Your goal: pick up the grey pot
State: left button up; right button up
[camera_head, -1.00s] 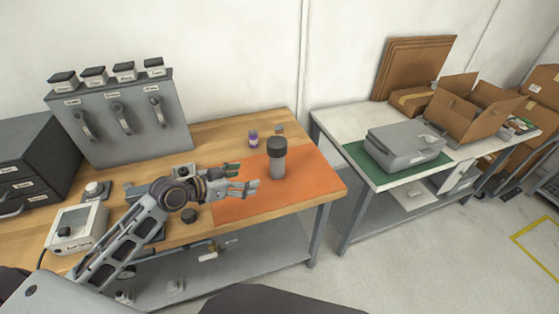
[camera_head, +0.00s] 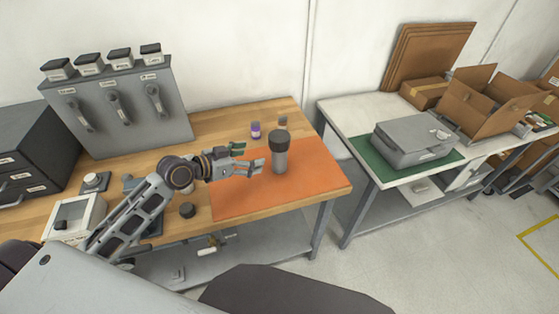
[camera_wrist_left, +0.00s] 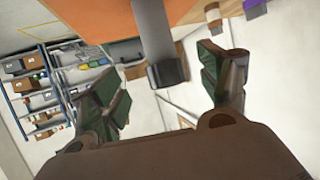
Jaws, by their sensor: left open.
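The grey pot (camera_head: 280,158) is an upright grey cylinder with a dark lid, standing on the orange mat (camera_head: 310,185) of the wooden bench. My left gripper (camera_head: 250,157) is open and empty, just left of the pot with its fingers pointing towards it. In the left wrist view the picture is turned over. There the pot (camera_wrist_left: 153,35) hangs down from the top, its dark lid between the two spread fingers of the gripper (camera_wrist_left: 163,84). The fingers do not appear to touch it. My right gripper is not in view.
A small purple-labelled bottle (camera_head: 255,130) and a small grey-brown item (camera_head: 283,122) stand behind the pot. A dark round knob (camera_head: 187,210) sits left of the mat. A grey case (camera_head: 412,145) lies on the right table. The mat's right part is clear.

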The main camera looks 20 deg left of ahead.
aim_at(273, 152)
pick_arm(q)
jog(key=x, duration=0.5)
jog(key=shift+w+d+p, duration=0.1)
jog(key=shift+p, duration=0.2)
jog(key=shift+x, duration=1.5)
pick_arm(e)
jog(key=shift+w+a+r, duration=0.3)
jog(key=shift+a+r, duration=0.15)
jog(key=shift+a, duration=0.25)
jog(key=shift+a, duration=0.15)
pick_arm(q)
jog(key=shift+w+d+f+p, duration=0.1)
jog(key=shift+w+d+p, duration=0.15)
jog(key=shift+w+p, duration=0.1)
jog(key=shift+x, duration=1.1)
jog(key=shift+p+x, duration=0.3)
jog(key=shift+x, duration=0.8)
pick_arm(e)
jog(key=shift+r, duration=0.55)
